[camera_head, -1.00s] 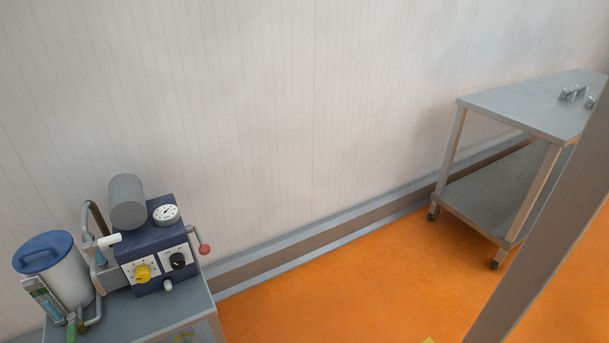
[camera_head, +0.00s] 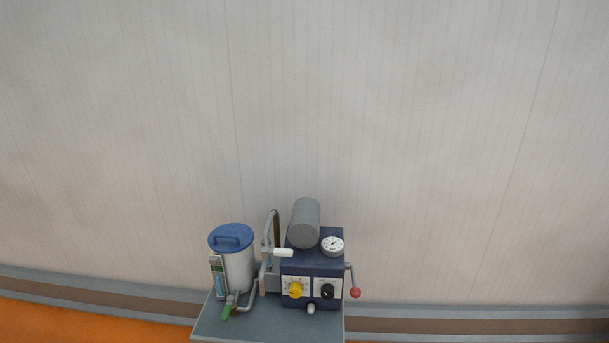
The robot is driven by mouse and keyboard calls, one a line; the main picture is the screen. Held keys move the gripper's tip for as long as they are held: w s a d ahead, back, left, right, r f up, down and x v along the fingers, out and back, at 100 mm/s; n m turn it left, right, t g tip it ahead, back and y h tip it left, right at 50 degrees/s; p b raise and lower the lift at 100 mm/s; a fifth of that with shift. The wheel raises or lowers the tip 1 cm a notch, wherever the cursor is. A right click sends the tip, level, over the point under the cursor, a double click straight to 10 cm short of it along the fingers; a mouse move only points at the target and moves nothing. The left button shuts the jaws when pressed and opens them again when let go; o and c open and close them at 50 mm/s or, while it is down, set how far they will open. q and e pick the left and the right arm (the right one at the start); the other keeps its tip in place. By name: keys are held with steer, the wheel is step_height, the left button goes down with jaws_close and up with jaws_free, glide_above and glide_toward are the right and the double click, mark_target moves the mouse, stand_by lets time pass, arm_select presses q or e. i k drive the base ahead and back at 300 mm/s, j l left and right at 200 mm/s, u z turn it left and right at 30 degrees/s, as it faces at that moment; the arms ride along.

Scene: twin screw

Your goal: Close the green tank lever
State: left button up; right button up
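The green tank lever (camera_head: 227,311) is at the foot of a grey tank (camera_head: 239,270) with a blue lid, low in the head view and left of centre. It is small and slants down to the left from the pipe fitting at the tank's base; its exact setting is too small to tell. A level gauge (camera_head: 217,277) stands on the tank's left front. Neither of my grippers is in view.
The tank stands on a grey table (camera_head: 270,329) beside a dark blue machine (camera_head: 316,265) with a dial, yellow and black knobs and a red-ended lever (camera_head: 355,291). A pale wall is behind. Orange floor (camera_head: 90,325) is open at left.

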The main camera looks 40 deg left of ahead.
mark_target(231, 299)
steer(key=j+u, duration=0.15)
steer(key=u, duration=2.5)
steer(key=l, duration=0.1)
